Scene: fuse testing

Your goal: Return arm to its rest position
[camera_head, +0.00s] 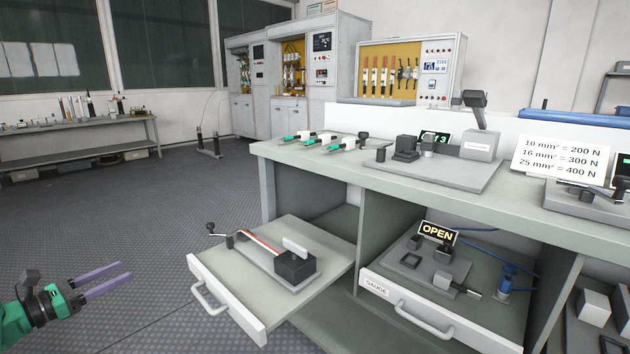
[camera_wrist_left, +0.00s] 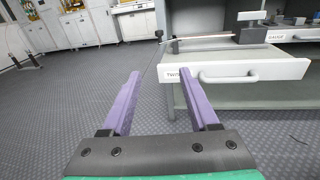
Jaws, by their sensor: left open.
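My left gripper (camera_head: 104,282) comes in at the lower left of the head view, with a green body and two purple fingers. It is open and empty, over the floor and left of the left pulled-out drawer (camera_head: 230,309). In the left wrist view the parted fingers (camera_wrist_left: 163,105) point toward that drawer's front (camera_wrist_left: 235,74), with space between them. My right gripper does not show in either view.
The left drawer holds a device with a red-striped bar and black block (camera_head: 295,266). The gauge drawer (camera_head: 430,316) is also out, with an "OPEN" sign (camera_head: 437,233). Fuses and test devices stand on the workbench (camera_head: 480,185). Floor (camera_head: 120,220) on the left is clear.

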